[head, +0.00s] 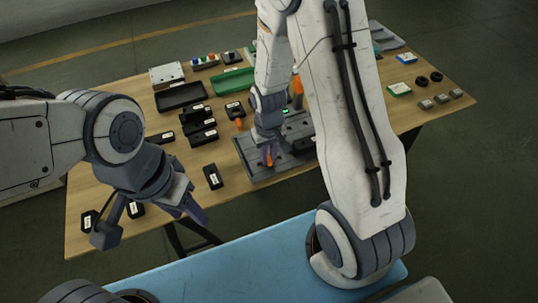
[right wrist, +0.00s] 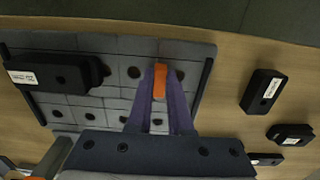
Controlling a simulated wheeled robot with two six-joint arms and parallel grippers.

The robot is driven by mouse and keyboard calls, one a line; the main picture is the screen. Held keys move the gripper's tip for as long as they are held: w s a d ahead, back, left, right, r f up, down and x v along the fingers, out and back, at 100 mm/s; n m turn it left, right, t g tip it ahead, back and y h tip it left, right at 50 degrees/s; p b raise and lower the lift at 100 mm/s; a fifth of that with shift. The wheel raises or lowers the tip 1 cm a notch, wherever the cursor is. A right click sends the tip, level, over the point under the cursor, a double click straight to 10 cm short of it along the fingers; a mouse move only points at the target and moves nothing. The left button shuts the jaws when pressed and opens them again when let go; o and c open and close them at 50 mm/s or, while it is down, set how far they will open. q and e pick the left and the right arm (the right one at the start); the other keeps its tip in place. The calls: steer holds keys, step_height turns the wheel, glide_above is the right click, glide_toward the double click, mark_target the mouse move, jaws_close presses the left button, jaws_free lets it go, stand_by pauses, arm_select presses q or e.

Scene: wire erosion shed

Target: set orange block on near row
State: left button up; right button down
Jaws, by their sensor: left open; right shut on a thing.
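The orange block (head: 268,158) is between the fingertips of my right gripper (head: 267,153), over the near left part of the grey plate (head: 252,175). In the right wrist view the orange block (right wrist: 160,82) is pinched between the purple fingers of my right gripper (right wrist: 160,90), above the plate (right wrist: 85,115) with its rows of holes. I cannot tell whether the block touches the plate. The right arm hides part of the plate in the head view. My left gripper (head: 190,210) is open and empty by the table's near left edge.
A black labelled block (right wrist: 55,72) lies on the plate, left of my fingers in the right wrist view. Another black block (head: 213,176) lies left of the plate on the table (head: 100,190). Several black parts and a green tray (head: 232,80) lie further back.

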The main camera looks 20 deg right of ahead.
mark_target(269, 158)
steer(key=c, duration=0.8)
jaws_free()
steer(key=shift+f, duration=0.1)
steer(key=shift+c, duration=0.2)
steer(key=shift+r, duration=0.2)
step_height(269, 158, up, 11)
steer(key=s+a+r+n+p, duration=0.1)
steer(key=s+a+r+n, duration=0.2)
steer(key=s, duration=0.6)
steer(key=s+a+r+n+y+p, duration=0.1)
steer(key=s+a+r+n, duration=0.2)
steer(key=s+a+r, duration=0.4)
steer(key=shift+s+a+n, duration=0.4)
steer(key=shift+s+a, duration=0.7)
steer(key=shift+a, duration=0.1)
